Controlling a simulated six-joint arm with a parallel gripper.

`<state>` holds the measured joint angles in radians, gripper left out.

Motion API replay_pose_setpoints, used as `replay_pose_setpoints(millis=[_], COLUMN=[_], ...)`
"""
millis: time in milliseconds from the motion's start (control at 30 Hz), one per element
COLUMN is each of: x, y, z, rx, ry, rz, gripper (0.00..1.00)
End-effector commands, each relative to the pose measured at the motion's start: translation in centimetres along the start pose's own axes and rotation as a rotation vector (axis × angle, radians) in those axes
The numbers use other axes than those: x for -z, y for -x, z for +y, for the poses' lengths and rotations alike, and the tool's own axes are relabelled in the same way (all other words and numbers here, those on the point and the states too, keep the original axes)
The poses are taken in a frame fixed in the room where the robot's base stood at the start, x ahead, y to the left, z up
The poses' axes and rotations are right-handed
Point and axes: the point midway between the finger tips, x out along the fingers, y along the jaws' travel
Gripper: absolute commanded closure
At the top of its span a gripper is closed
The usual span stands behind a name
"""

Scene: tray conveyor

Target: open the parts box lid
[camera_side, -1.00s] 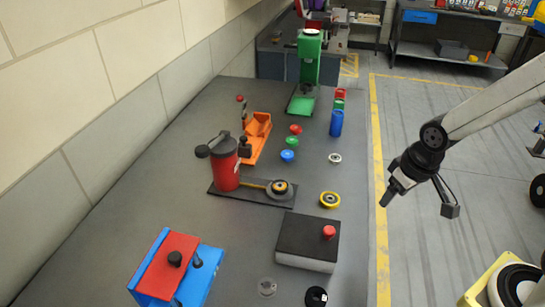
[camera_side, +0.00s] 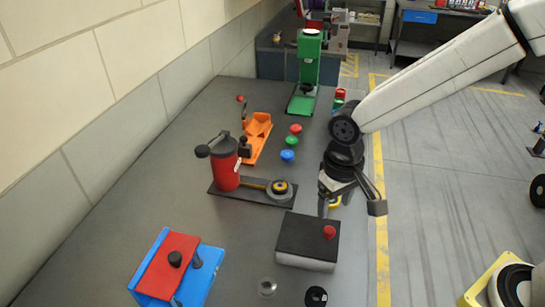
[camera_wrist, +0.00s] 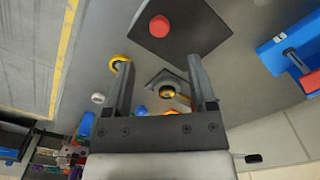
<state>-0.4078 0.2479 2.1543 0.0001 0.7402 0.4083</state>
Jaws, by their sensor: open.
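A blue box (camera_side: 206,283) with a red lid (camera_side: 168,266) and a black knob (camera_side: 175,259) stands at the lower left in the side view. The lid lies on top, and the blue box also shows at the right of the wrist view (camera_wrist: 283,50). A second box (camera_side: 300,262) has a flat black top (camera_side: 296,236) and a red knob (camera_side: 329,232). In the wrist view its red knob (camera_wrist: 159,26) is at the top. My gripper (camera_side: 323,208) is open and empty, just behind and above the black-topped box. Both fingers (camera_wrist: 161,62) point toward it.
A red cylinder device (camera_side: 225,170) on a dark plate stands left of my gripper. A yellow ring (camera_side: 336,203) is partly hidden by my gripper. An orange holder (camera_side: 258,130), several coloured knobs and a green stand (camera_side: 309,65) lie farther back. The table's right edge is close.

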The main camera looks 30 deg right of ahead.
Motion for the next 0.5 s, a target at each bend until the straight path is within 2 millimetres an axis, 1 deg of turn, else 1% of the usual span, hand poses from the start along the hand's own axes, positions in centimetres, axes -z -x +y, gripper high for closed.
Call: replay_pose_setpoints(millis=[167,500], x=[0.0,-0.1], y=[-1.0,-4.6], z=[0.0,0.1], rx=[0.0,0.0], ry=[0.0,0.001], rz=[-0.001,-0.003], gripper=[0.27,0.27])
